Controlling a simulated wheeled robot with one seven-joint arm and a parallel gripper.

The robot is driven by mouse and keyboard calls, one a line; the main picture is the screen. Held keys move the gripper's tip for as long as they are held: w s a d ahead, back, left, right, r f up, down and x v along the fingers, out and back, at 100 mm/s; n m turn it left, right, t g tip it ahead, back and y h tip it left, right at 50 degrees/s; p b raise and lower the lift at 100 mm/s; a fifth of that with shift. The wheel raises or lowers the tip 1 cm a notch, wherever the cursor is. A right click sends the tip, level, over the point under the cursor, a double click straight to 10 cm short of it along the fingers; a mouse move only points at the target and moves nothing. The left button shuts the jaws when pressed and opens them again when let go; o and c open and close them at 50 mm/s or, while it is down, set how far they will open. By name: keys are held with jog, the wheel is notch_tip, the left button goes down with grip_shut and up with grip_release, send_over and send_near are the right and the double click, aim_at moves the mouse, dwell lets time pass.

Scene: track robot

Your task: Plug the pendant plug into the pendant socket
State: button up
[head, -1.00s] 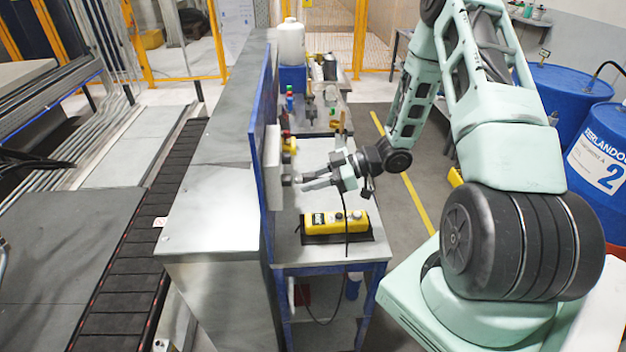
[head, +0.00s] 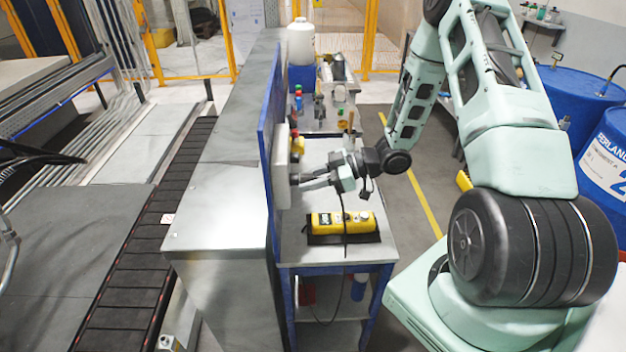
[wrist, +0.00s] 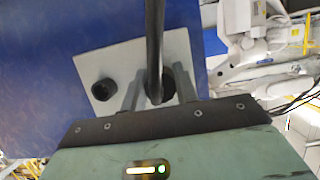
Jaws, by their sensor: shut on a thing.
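My gripper (head: 303,181) is at the panel on the bench, its fingers pointing left at a pale plate (head: 283,182). It is shut on the dark pendant plug (wrist: 168,84), whose black cable (wrist: 155,40) runs up through the wrist view and partly hides it. The plug is in front of or against the grey plate (wrist: 120,62); I cannot tell whether it sits in a socket. Another dark round fitting (wrist: 103,89) on the plate is uncovered, left of the fingers. The yellow pendant (head: 343,222) lies on a dark mat below my gripper, its cable hanging over the bench front.
The blue panel (head: 268,150) stands along the bench's left side. Bottles and small parts (head: 320,105) stand farther back on the bench. Blue drums (head: 570,90) are at the right. The bench top (head: 290,250) is bare around the mat.

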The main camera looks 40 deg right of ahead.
jog(key=o, duration=1)
jog(key=shift+a, duration=0.1)
jog(key=shift+o, duration=0.2)
jog(key=shift+s+d, duration=0.15)
jog(key=shift+d, duration=0.25)
jog(key=b+v, duration=0.5)
jog(key=v, duration=1.1)
jog(key=shift+s+d+r+b, duration=0.15)
jog(key=shift+s+r+b, duration=0.05)
jog(key=shift+b, duration=0.1)
